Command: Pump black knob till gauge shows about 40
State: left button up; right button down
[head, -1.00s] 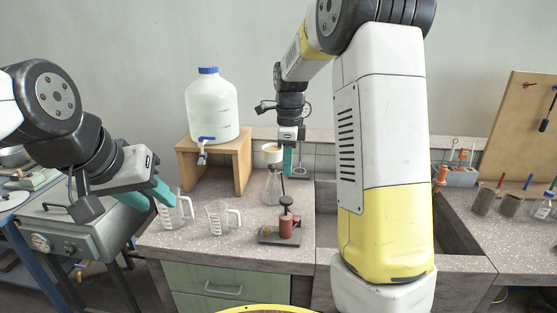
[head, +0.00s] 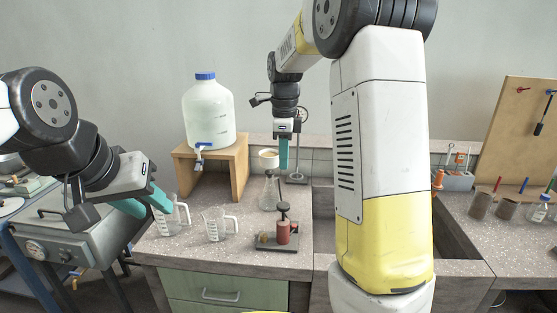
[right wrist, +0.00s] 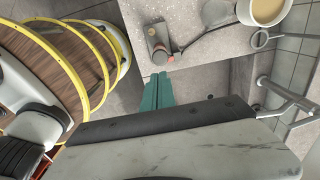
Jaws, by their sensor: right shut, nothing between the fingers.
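The pump is a red cylinder (head: 283,233) standing on a dark base plate (head: 277,248), with a black knob (head: 283,207) raised on top. A small brass-coloured part, possibly the gauge (head: 263,238), sits left of the cylinder; its reading is too small to make out. My right gripper (head: 283,168) is shut and empty, pointing down above and beyond the knob, apart from it. In the right wrist view its teal fingers (right wrist: 158,92) are together, with the pump base (right wrist: 156,38) past them. My left gripper (head: 146,207) is open beside the left beaker.
Two glass beakers, left (head: 168,218) and right (head: 218,225), stand left of the pump. A conical flask (head: 269,195) stands behind it. A water tank (head: 208,115) sits on a wooden stand (head: 240,170). The sink is right of the pump.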

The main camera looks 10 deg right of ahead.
aim_at(284, 206)
jog(key=shift+s+a+r, duration=0.1)
jog(key=shift+r, duration=0.6)
jog(key=shift+f, duration=0.15)
notch_tip(284, 206, down, 14)
jog(key=shift+r, duration=0.1)
jog(key=shift+f, duration=2.05)
